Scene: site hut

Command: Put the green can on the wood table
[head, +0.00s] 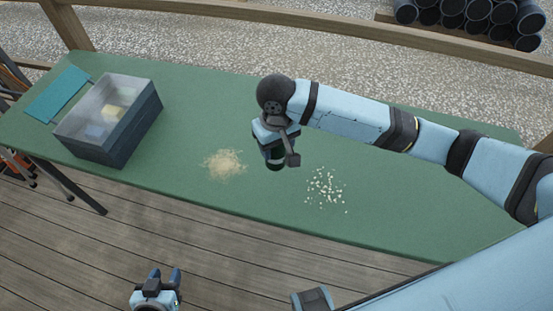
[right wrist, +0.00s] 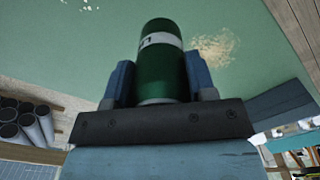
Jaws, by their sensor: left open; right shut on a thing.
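My right gripper (head: 275,142) is shut on the green can (right wrist: 162,62), with one finger on each side of it. The can is dark green with a pale band and is partly hidden by the gripper in the head view. It is over the green-topped table (head: 400,200), between two patches of crumbs; I cannot tell whether it touches the top. No table with a bare wood top is in view. My left gripper (head: 164,276) is open and empty, low at the bottom of the head view, in front of the table.
A dark grey box (head: 118,145) with a cloudy top and things inside stands at the table's left, beside a teal panel (head: 58,94). Sawdust-like crumbs (head: 224,165) and pale chips (head: 325,190) lie on the table. A wooden rail (head: 300,28) and black pipes (head: 470,15) are behind.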

